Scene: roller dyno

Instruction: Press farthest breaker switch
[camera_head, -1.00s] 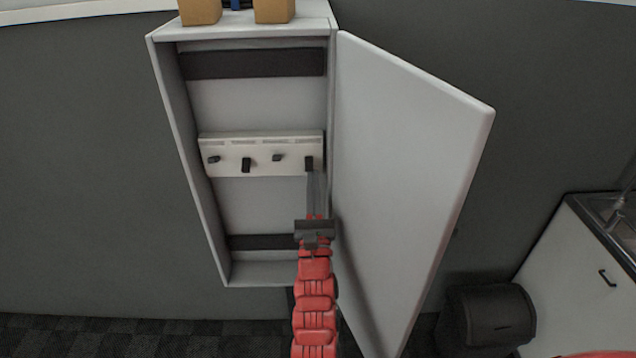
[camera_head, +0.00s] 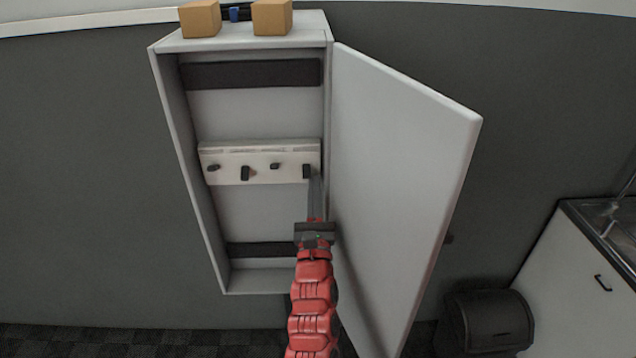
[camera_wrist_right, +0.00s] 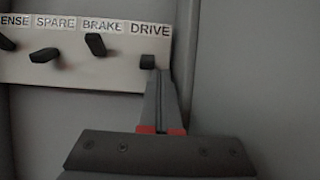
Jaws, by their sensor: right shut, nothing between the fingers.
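A white breaker strip (camera_head: 225,178) with several dark switches is mounted inside an open grey wall cabinet. In the right wrist view the strip (camera_wrist_right: 70,80) carries labels, among them SPARE, BRAKE and DRIVE. The rightmost switch (camera_head: 306,171) is the one under DRIVE (camera_wrist_right: 147,62). The BRAKE switch (camera_wrist_right: 95,44) and SPARE switch (camera_wrist_right: 44,55) are to its left. My right gripper (camera_head: 315,176) is shut and empty, its tips just beside and below the DRIVE switch. I cannot tell whether they touch it. My left gripper is not in view.
The cabinet door (camera_head: 400,170) stands open close to the right of my right arm. The cabinet's left wall (camera_head: 185,150) bounds the other side. Two cardboard boxes (camera_head: 200,19) (camera_head: 272,16) sit on top. A black bin (camera_head: 487,320) stands at the lower right.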

